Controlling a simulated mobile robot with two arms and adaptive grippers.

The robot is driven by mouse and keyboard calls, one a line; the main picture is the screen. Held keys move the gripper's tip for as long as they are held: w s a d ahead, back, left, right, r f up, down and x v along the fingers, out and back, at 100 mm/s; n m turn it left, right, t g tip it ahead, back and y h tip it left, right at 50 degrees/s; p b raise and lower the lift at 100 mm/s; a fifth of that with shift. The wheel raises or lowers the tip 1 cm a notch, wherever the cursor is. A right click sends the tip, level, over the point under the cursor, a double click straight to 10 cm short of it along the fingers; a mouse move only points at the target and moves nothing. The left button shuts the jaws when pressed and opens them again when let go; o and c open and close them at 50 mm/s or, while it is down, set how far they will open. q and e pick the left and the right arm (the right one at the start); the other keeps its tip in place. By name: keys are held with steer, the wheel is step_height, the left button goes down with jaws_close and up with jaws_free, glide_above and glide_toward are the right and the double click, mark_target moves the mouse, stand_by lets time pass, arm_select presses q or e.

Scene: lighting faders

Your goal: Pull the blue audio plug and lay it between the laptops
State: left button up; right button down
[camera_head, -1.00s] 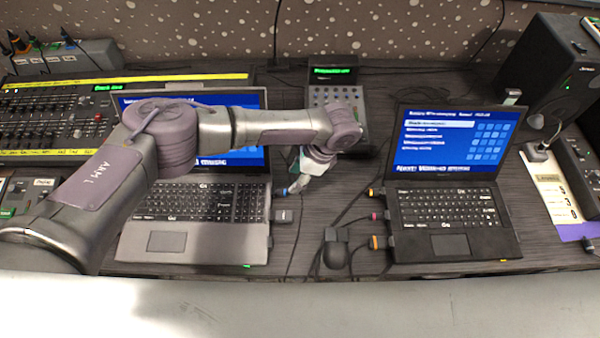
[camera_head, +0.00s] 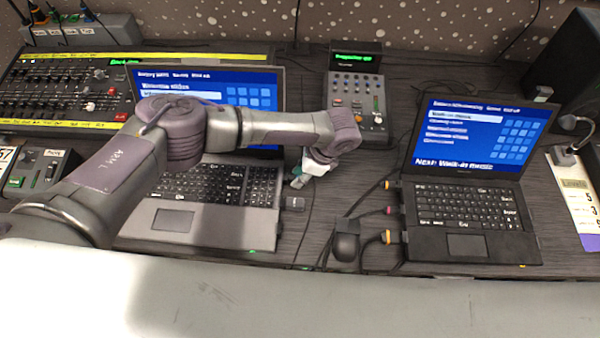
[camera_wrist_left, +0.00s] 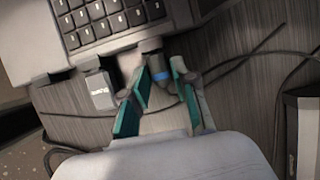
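The blue-ringed audio plug (camera_wrist_left: 162,77) is at the side edge of the left laptop (camera_wrist_left: 25,50) in the left wrist view. My left gripper (camera_wrist_left: 163,80) has its two teal-padded fingers apart, one on each side of the plug; I cannot tell whether they touch it. In the head view my left gripper (camera_head: 298,181) points down beside the right edge of the left laptop (camera_head: 240,222) and hides the plug. The right laptop (camera_head: 463,250) stands across a strip of bare desk (camera_head: 325,208). My right gripper is not in view.
Orange and pink ringed plugs (camera_head: 390,211) sit at the right laptop's left side. A small control box (camera_head: 357,90) stands behind.

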mark_target(311, 183)
arm_select(q)
jaws_close()
steer(key=shift+d, duration=0.1)
steer(key=shift+d+b, duration=0.3)
steer(key=shift+d, duration=0.15)
steer(key=shift+d+b, duration=0.8)
steer(key=shift+d, duration=0.95)
